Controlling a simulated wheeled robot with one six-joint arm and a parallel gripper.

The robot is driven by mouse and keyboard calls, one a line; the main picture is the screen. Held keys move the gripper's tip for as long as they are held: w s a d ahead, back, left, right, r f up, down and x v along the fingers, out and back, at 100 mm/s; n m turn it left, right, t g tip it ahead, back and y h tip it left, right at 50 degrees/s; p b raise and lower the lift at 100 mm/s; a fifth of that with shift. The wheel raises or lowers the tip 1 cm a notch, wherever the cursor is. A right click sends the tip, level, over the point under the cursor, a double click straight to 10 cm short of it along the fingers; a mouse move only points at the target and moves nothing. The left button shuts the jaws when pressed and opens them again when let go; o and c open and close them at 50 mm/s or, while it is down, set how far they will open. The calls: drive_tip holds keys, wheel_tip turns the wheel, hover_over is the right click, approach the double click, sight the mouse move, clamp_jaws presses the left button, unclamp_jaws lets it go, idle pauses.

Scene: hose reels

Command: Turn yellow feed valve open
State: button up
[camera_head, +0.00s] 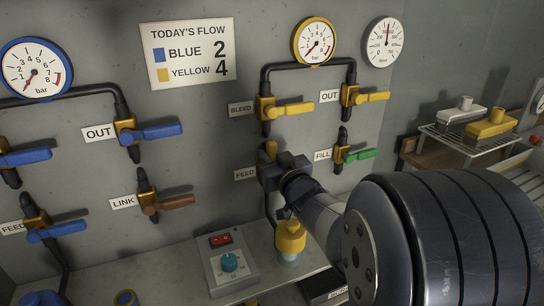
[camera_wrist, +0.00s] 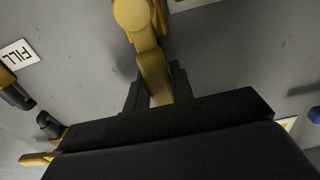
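The yellow feed valve (camera_head: 271,150) is on the wall panel beside the FEED label (camera_head: 245,174), largely hidden behind my gripper. Its handle tip shows above my gripper and points up, in line with the vertical pipe. In the wrist view its round hub is at the top and the yellow handle (camera_wrist: 153,72) runs down between my fingers. My gripper (camera_head: 283,167) is at the handle. In the wrist view the black fingers (camera_wrist: 157,92) lie close on both sides of it and look shut on it.
The bleed valve (camera_head: 287,109) is above, and the green-handled fill valve (camera_head: 357,155) is close on the right. The LINK valve (camera_head: 165,202) is at the left. Below stand a control box (camera_head: 227,262) with a teal knob and a yellow fitting (camera_head: 290,239). A wire rack (camera_head: 470,142) is at the right.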

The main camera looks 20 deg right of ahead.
drive_tip(key=o, duration=0.4)
drive_tip(key=shift+o, duration=0.2)
drive_tip(key=s+p, duration=0.1)
drive_tip(key=s, duration=1)
drive_tip(key=shift+d, duration=0.15)
drive_tip(key=shift+w, duration=0.1)
drive_tip(key=w+b, duration=0.1)
drive_tip(key=w, duration=1)
drive_tip(key=shift+s, duration=0.1)
